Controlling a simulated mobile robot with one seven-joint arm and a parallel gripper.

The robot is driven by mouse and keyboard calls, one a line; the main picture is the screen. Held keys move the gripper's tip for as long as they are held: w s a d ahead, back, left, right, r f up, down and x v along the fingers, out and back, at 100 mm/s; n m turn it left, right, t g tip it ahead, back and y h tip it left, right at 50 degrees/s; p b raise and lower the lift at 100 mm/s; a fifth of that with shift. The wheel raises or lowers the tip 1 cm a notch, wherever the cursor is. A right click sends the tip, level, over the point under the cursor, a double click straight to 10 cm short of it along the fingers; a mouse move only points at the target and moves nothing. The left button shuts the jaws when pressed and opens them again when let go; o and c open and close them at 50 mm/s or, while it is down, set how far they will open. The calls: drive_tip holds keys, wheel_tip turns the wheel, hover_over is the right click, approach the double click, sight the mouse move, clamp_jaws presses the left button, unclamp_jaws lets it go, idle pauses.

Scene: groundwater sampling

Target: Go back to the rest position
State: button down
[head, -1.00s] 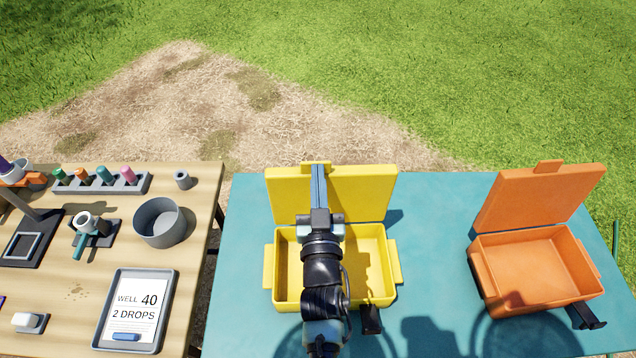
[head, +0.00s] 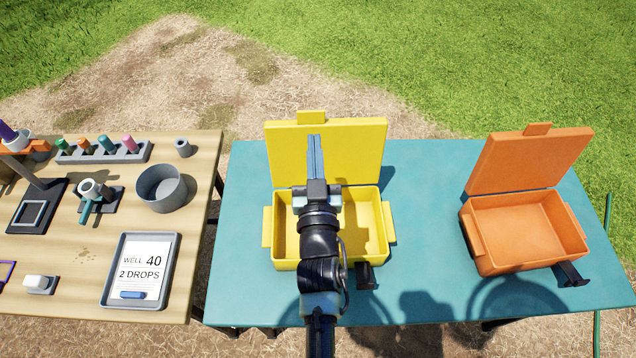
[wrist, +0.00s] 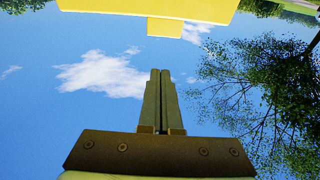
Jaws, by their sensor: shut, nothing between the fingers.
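My gripper (head: 315,160) is shut and empty. In the head view it shows in front of the yellow case's raised lid, with my arm over the case. In the wrist view my gripper (wrist: 160,85) has its two fingers together against the sky, and a yellow edge of the lid (wrist: 150,8) is at the top. The yellow case (head: 362,235) stands open on the teal table (head: 420,190), and its inside looks empty where my arm does not hide it.
An open, empty orange case (head: 525,230) stands at the right of the teal table. A wooden table (head: 190,280) at the left holds a grey bowl (head: 161,188), a rack of coloured vials (head: 103,152) and a tray (head: 140,270) with a "WELL 40, 2 DROPS" card. Teal table between the cases is clear.

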drive_tip(key=s, duration=0.6)
drive_tip(key=shift+s+r, duration=0.15)
drive_tip(key=shift+r, duration=0.3)
drive_tip(key=shift+d+r, duration=0.1)
drive_tip(key=w+d+r+m+t+h, duration=0.1)
drive_tip(key=w+r+t, duration=0.1)
drive_tip(key=r, duration=1.2)
drive_tip(key=w+r+m+t+h, duration=0.1)
drive_tip(key=w+r+t, duration=0.1)
drive_tip(key=r, duration=1.2)
drive_tip(key=s+r+t, duration=0.1)
drive_tip(key=s+r, duration=0.3)
drive_tip(key=r, duration=0.3)
drive_tip(key=s+r+n+t+y, duration=0.1)
drive_tip(key=s+r, duration=0.3)
drive_tip(key=r, duration=0.4)
drive_tip(key=s+a+r+t, duration=0.1)
drive_tip(key=s+r, duration=0.3)
drive_tip(key=r, duration=0.4)
drive_tip(key=shift+n+t, duration=0.3)
drive_tip(key=shift+t, duration=0.2)
drive_tip(key=shift+a, duration=0.1)
